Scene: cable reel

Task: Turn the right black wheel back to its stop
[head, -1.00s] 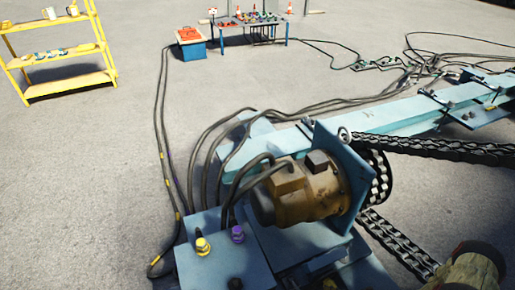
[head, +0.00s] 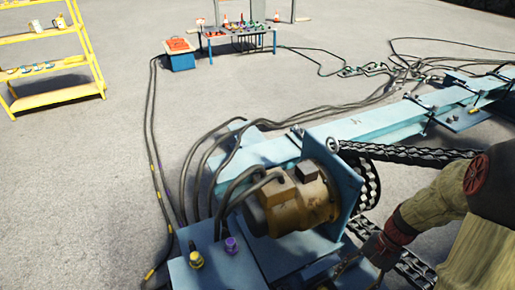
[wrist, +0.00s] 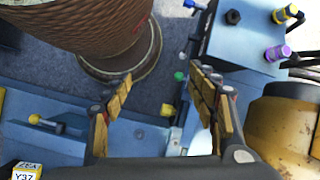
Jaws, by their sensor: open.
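My gripper (wrist: 160,82) is open in the wrist view, with its two padded fingers spread and nothing between them. It hangs over the blue machine frame (wrist: 135,135). A small black hexagonal knob (wrist: 233,17) stands on the blue box at upper right, beside a yellow and a purple fitting. A dark part with a yellow-tipped lever (wrist: 60,126) sits on the blue beam at left, apart from the fingers. I cannot tell which part is the right black wheel. In the head view my arm reaches in from the right; the fingers are not clear there.
A brown motor (head: 292,200) with thick black hoses stands beside the blue box (head: 215,270). Chains (head: 405,152) run to the right. A ribbed brown cylinder (wrist: 85,35) is close at upper left. The yellow shelf (head: 55,60) and tool table (head: 237,35) are far off.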

